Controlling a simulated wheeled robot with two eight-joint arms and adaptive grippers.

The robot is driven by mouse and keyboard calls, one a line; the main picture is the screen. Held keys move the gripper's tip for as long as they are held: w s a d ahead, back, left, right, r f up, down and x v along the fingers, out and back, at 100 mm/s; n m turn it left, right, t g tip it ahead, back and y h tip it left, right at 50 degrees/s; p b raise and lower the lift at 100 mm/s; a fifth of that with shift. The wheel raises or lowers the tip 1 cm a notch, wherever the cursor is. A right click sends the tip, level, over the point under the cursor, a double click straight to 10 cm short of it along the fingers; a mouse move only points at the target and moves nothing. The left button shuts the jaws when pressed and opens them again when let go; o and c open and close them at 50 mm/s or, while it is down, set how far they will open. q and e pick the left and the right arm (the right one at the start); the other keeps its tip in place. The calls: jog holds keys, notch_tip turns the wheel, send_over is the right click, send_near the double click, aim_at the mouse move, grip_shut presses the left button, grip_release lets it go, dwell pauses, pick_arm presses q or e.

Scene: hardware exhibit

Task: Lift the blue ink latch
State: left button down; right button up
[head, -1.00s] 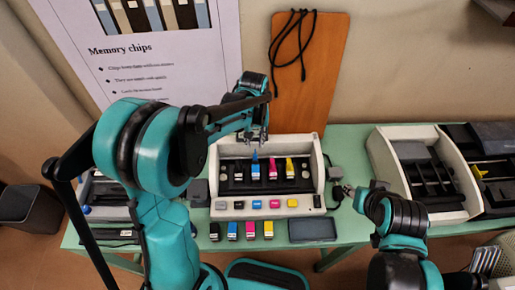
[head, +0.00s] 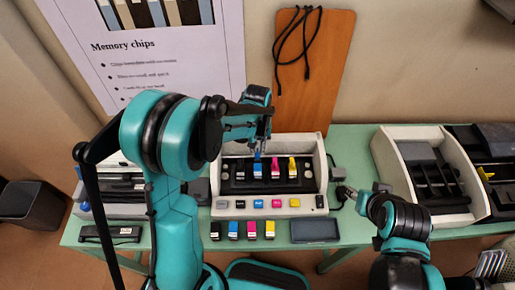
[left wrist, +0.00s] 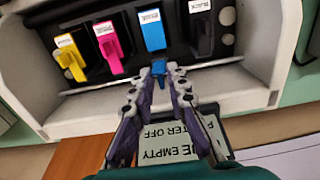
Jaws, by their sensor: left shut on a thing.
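The white printer (head: 322,165) stands on the green table with a row of ink cartridges in its dark bay. The blue cartridge (left wrist: 151,30) sits between the magenta cartridge (left wrist: 113,52) and the black cartridge (left wrist: 200,35). Its blue latch (left wrist: 158,69) sticks out toward my left gripper (left wrist: 161,76), whose fingertips are closed around it. The head view shows my left gripper (head: 261,137) above the back of the bay, reaching down to the blue latch (head: 258,157). My right gripper (head: 346,191) is by the printer's right side; its fingers are too small to read.
Several loose cartridges (head: 251,230) and a dark pad (head: 314,230) lie in front of the printer. Another white machine (head: 390,160) stands at right. A brown board (head: 312,80) leans behind.

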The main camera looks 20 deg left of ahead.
pick_arm(q)
jog(key=shift+w+a+f+g+h+b, duration=0.15)
jog(key=shift+w+g+b, duration=0.2)
jog(key=shift+g, duration=0.2)
jog(key=shift+w+a+f+g+h+b, duration=0.1)
jog(key=shift+w+g+h+b, duration=0.15)
jog(key=shift+g, duration=0.3)
jog(key=shift+w+r+g, duration=0.1)
jog(key=shift+w+g, duration=0.15)
jog(key=shift+g, duration=0.25)
jog(key=c, duration=1.7)
grip_release()
jog(key=v, duration=1.2)
jog(key=shift+a, duration=0.1)
